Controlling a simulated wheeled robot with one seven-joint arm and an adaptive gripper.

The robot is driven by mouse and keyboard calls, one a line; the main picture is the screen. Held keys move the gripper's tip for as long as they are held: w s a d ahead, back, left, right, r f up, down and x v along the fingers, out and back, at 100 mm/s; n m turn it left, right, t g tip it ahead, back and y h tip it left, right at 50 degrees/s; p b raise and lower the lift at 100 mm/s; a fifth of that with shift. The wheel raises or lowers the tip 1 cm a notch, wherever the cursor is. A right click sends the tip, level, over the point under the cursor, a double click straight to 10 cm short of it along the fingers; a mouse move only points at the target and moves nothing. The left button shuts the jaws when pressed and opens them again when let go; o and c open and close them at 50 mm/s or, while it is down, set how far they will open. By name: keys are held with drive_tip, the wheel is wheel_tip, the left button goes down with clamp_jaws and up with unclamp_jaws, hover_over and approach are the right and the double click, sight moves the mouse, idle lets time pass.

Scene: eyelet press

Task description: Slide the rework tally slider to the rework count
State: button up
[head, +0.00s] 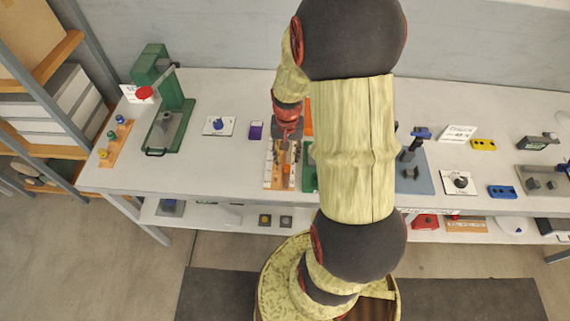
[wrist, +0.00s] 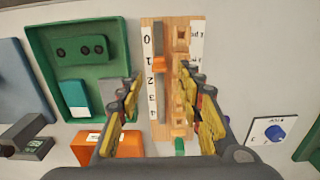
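The tally board (wrist: 180,22) is a wooden board with a dark slot and a white scale running 0 to 4. It also shows in the head view (head: 268,182), partly covered by my arm. The orange slider (wrist: 161,64) sits in the slot beside the 1. My gripper (wrist: 158,82) is open above the board, its yellow-padded fingers apart on either side of the slot. Nothing shows between the fingers, and I cannot tell their height above the slider. A second row with square wooden pockets (wrist: 182,38) and a label strip lies right of the slot; its writing is unreadable.
In the wrist view a green tray (wrist: 36,45) with a dark-holed block stands left of the board, with an orange piece (wrist: 110,143) below it. A card with a blue knob (wrist: 272,131) lies to the right. A green press (head: 172,100) stands on the table's left.

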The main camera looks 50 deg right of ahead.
sight(287, 164)
drive_tip(key=shift+d+f+b, duration=0.1)
drive_tip(key=shift+f+b, duration=0.3)
drive_tip(key=shift+f, duration=1.9)
clamp_jaws()
